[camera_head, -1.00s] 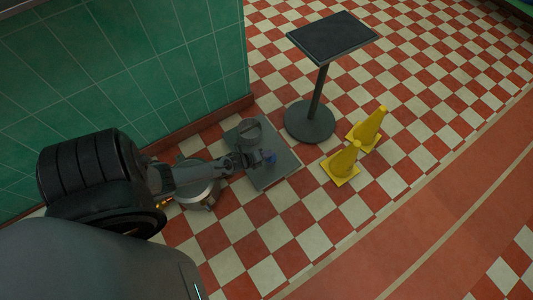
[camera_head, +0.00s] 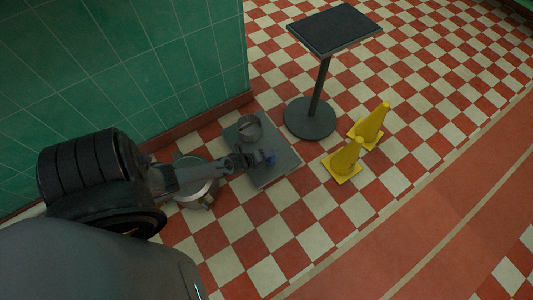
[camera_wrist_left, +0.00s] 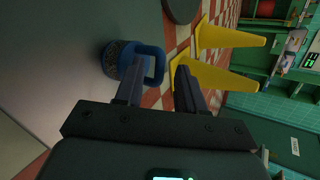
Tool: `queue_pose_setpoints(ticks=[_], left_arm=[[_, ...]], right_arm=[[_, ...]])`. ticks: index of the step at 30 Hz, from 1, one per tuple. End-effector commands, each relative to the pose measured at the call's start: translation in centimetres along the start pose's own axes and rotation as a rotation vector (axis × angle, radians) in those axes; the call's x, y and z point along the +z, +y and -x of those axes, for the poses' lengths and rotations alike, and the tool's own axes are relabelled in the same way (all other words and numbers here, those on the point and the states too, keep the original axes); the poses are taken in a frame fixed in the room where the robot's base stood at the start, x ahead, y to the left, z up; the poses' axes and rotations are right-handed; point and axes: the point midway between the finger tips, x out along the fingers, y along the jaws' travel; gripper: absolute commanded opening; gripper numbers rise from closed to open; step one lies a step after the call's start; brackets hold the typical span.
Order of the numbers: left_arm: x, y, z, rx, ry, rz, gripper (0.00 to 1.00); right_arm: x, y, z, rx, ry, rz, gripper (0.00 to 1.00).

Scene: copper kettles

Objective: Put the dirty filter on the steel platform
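The dirty filter (camera_wrist_left: 122,58), a short dark-mesh cylinder with a blue rim and blue loop handle, shows in the left wrist view just beyond my left gripper (camera_wrist_left: 158,82). The fingers are apart, and the handle appears close to the gap between them; I cannot tell whether they touch it. In the head view my left gripper (camera_head: 254,160) is low over a grey square plate on the floor, apparently the steel platform (camera_head: 274,176). Blue (camera_head: 270,157) shows at the fingertips. The arm hides part of the plate. My right gripper is not in view.
A grey cylindrical container (camera_head: 250,128) stands at the plate's back. A round metal object (camera_head: 196,190) is partly under my arm. A dark-topped pedestal table (camera_head: 333,28) and two yellow cones (camera_head: 344,160) stand to the right. A green tiled wall (camera_head: 130,60) bounds the left. Checkered floor in front is free.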

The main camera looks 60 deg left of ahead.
Motion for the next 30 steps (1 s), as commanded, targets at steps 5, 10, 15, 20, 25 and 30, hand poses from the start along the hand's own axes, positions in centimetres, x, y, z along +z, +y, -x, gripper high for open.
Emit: queue_pose_setpoints(ticks=[5,10,15,20,25,30], left_arm=[[0.0,0.0,0.0,0.0,0.0,0.0,0.39],[0.0,-0.1,0.1,-0.001,0.0,0.0,0.39],[0.2,-0.5,1.8,0.002,0.001,-0.001,0.39],[0.2,-0.6,4.7,0.002,0.001,-0.001,0.39],[0.2,-0.6,7.9,0.002,0.001,-0.001,0.39],[0.1,-0.5,10.3,0.001,0.001,-0.001,0.39]], right_arm=[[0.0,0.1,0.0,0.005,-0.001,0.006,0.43],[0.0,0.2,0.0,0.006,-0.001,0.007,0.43],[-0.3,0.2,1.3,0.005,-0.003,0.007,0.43],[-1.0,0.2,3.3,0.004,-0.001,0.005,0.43],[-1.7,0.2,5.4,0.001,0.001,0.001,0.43],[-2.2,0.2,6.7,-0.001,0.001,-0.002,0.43]])
